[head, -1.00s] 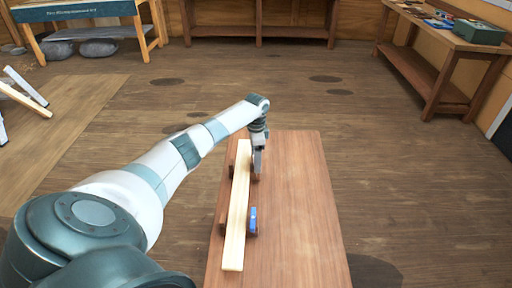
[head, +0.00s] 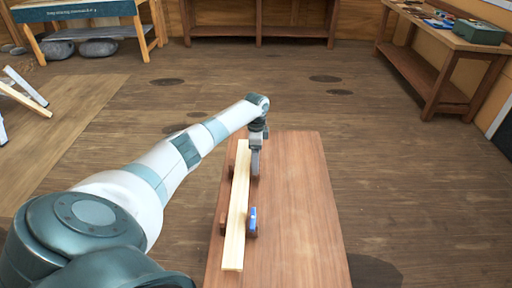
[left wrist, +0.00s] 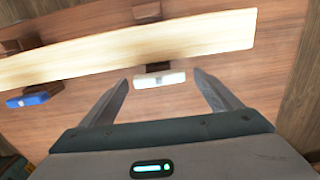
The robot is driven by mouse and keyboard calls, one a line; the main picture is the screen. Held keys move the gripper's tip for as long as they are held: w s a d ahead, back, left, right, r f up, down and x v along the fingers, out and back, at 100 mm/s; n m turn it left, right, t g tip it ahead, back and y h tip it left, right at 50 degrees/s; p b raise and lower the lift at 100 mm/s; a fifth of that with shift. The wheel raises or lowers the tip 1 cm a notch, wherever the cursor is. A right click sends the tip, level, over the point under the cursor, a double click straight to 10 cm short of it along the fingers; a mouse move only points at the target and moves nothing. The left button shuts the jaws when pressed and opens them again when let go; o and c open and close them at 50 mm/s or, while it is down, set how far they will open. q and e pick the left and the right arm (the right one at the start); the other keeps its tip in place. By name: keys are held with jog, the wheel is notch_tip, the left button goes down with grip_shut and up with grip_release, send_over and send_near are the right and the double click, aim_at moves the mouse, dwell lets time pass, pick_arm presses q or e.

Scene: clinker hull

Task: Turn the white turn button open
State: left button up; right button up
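The white turn button (left wrist: 160,79) sits on a small brown block at the near edge of the pale plank (left wrist: 120,52) in the left wrist view. Its long side runs roughly along the plank. My left gripper (left wrist: 162,77) is open, with one finger on each side of the white button, and no contact shows. In the head view my left gripper (head: 255,165) points down beside the plank (head: 237,205) and hides the white button. A blue turn button (head: 252,220) sits on another block nearer me; it also shows in the left wrist view (left wrist: 35,97). My right gripper is not in view.
The plank lies on a brown wooden bench (head: 295,215), with brown blocks along both its sides. The bench top right of the plank is clear. A workbench (head: 440,50) with a green box (head: 480,31) stands at the far right.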

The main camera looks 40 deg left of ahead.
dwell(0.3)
pick_arm(q)
notch_tip(320, 180, up, 17)
jog(key=b, duration=0.3)
jog(key=shift+r+b, duration=0.2)
jog(key=shift+b, duration=0.2)
dwell(0.5)
